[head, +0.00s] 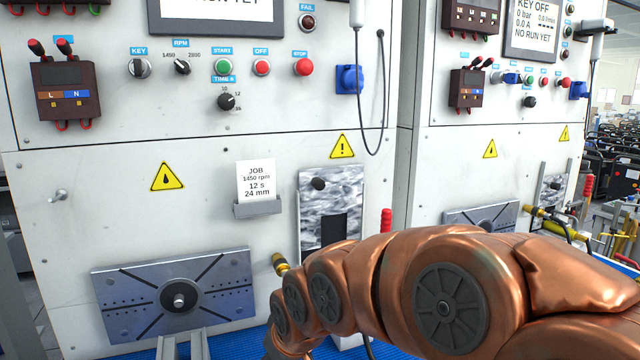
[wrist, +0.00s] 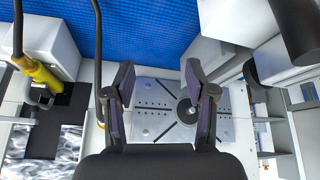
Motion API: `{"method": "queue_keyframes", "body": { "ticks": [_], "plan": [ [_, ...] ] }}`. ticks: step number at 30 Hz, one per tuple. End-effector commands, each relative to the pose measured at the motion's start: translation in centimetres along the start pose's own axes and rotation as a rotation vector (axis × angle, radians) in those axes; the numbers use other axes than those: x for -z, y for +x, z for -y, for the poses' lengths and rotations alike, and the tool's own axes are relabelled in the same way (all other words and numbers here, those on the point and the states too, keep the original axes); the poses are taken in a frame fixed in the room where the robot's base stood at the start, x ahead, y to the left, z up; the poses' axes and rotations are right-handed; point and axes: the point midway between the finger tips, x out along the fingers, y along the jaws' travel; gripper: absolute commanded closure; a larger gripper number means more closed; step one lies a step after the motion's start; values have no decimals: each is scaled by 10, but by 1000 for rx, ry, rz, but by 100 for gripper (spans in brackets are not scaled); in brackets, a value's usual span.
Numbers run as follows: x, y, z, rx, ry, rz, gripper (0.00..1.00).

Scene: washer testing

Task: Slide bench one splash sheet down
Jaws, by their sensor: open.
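The splash sheet (head: 318,212) of the nearer bench is a shiny, mottled grey plate on the white front panel, below a yellow warning triangle. It has a dark round knob (head: 319,184) near its top and a dark rectangular opening lower down. My copper arm hides its lower edge in the head view. A mottled plate (wrist: 22,146) with a dark opening also shows at the lower left of the wrist view. My gripper (wrist: 160,72) is open and empty in the wrist view, apart from the sheet. The head view does not show its fingers.
A slotted metal plate with a central hub (head: 178,297) is at the lower left; it shows beyond my fingers in the wrist view (wrist: 160,112). A job card holder (head: 257,208) sits left of the sheet. A black cable (head: 384,100) hangs above right. A second bench (head: 490,190) stands right.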

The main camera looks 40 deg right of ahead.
Motion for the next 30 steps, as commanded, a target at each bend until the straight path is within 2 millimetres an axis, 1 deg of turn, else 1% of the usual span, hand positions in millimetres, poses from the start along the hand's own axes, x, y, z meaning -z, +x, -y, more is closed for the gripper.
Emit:
{"method": "queue_keyframes", "body": {
  "ticks": [1, 2, 3, 5, 6, 8, 9, 11, 12, 15, 18, 19, 21, 24, 27, 30],
  "plan": [
    [28, 1, -16, -11, 8, -83, 44],
    [45, 0, -26, -22, 7, -139, 44],
    [68, -2, -40, -34, 7, -211, 44],
    [99, -9, -62, -60, 10, -320, 44],
    [118, -14, -77, -77, 11, -390, 44],
    [145, -24, -101, -107, 13, -495, 44],
    [162, -32, -118, -128, 16, -563, 44],
    [183, -48, -143, -166, 17, -663, 44],
    [195, -59, -160, -192, 19, -727, 44],
    [216, -83, -195, -250, 21, -855, 44],
    [227, -103, -221, -297, 21, -948, 44],
    [229, -108, -227, -309, 21, -970, 44],
    [232, -116, -236, -328, 20, -1003, 44],
    [236, -122, -243, -341, 18, -1030, 44],
    [241, -122, -245, -344, 18, -1035, 44],
    [248, -117, -248, -344, 18, -1032, 44]
  ]
}}
